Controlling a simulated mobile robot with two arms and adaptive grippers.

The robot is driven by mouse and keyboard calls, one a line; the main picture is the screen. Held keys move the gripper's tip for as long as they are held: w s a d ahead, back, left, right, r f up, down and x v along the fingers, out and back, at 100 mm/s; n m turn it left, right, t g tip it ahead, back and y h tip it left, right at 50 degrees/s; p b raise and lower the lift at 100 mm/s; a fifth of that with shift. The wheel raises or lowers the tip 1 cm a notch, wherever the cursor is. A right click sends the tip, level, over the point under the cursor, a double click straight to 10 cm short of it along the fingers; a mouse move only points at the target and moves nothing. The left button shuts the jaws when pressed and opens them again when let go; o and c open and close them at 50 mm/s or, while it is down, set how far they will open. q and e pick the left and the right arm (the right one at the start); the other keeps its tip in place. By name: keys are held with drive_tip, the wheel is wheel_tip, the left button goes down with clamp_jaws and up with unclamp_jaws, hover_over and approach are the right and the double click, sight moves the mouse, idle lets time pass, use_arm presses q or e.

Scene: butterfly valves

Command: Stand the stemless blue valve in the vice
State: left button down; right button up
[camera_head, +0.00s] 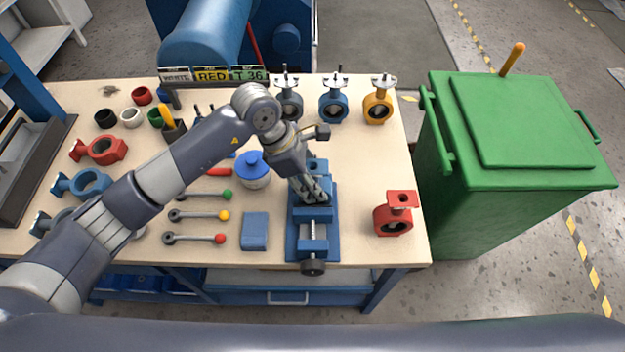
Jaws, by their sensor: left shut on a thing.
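The blue vice (313,247) stands at the front edge of the bench, right of the middle. My left gripper (316,197) reaches down over its rear part and is shut on the stemless blue valve. Little of this valve shows: a blue flange (318,164) with a hole in it and no stem sticks out behind the fingers. The rest is hidden by the gripper. I cannot tell whether the valve touches the vice or is seated between its jaws. My right gripper is not in view.
A red valve (393,220) stands right of the vice. Grey, blue (334,105) and yellow valves with stems stand behind. A blue-lidded jar (253,170), a blue block (255,231) and several levers lie left. A green bin (520,150) stands right of the bench.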

use_arm(q)
drive_tip(key=shift+b, duration=0.35)
idle(0.7)
drive_tip(key=c, duration=1.1)
unclamp_jaws()
drive_tip(key=shift+o, duration=0.6)
drive_tip(key=shift+s, duration=0.1)
drive_tip(key=shift+f, duration=0.1)
drive_tip(key=v, duration=1.2)
